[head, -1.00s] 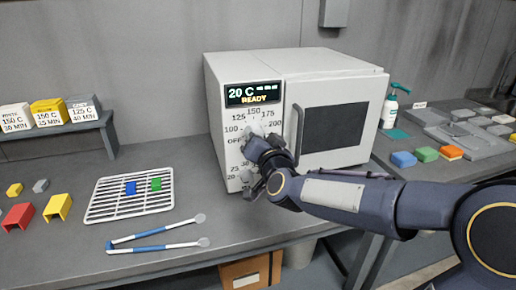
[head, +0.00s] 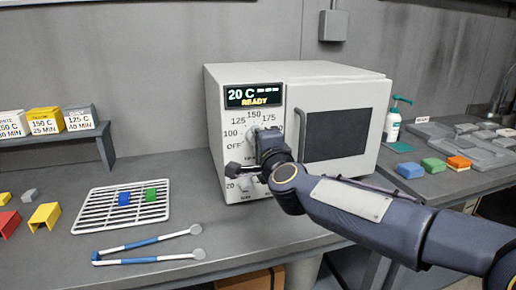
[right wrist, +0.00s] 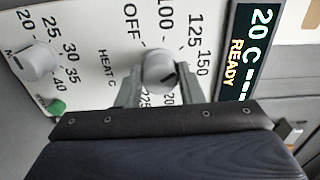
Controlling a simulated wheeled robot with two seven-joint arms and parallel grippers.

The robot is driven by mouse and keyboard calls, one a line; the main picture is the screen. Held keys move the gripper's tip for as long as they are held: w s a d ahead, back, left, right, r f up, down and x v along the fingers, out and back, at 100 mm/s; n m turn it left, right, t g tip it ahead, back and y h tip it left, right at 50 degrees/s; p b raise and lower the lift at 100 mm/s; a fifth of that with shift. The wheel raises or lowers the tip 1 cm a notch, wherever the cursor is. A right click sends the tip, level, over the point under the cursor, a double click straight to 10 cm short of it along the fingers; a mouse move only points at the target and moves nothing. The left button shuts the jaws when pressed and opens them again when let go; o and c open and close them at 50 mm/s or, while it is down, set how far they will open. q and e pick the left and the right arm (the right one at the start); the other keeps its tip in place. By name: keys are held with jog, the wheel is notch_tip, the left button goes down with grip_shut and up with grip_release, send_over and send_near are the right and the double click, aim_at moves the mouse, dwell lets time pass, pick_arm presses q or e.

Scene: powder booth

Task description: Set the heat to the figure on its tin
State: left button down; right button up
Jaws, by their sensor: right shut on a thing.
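The white oven (head: 300,75) has a heat dial marked OFF to over 200, and its display (head: 254,96) reads 20 C, READY. My right gripper (right wrist: 160,88) is shut on the heat knob (right wrist: 158,68), one finger on each side. A dark mark shows on the knob's lower right in the wrist view; I cannot tell its exact figure. Three labelled tins stand on the shelf: white (head: 12,124), 150 C 30 MIN, partly cut off; yellow (head: 45,120), 150 C 25 MIN; grey (head: 81,117), 125 C 40 MIN. My left gripper is out of view.
A lower knob (right wrist: 36,62) and a green button (right wrist: 57,106) sit beside the dial. A wire rack (head: 90,215) holds a blue (head: 124,198) and a green piece (head: 151,194). Tongs (head: 150,243) lie in front. Coloured blocks (head: 409,168) lie right of the oven.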

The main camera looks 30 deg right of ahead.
jog(key=shift+d+f+m+b, duration=0.1)
jog(key=shift+m+b, duration=3.4)
jog(key=shift+m, duration=4.05)
jog(key=shift+d+m+b, duration=0.1)
jog(key=shift+m+b, duration=3.4)
jog(key=shift+m, duration=4.05)
jog(key=o, duration=1)
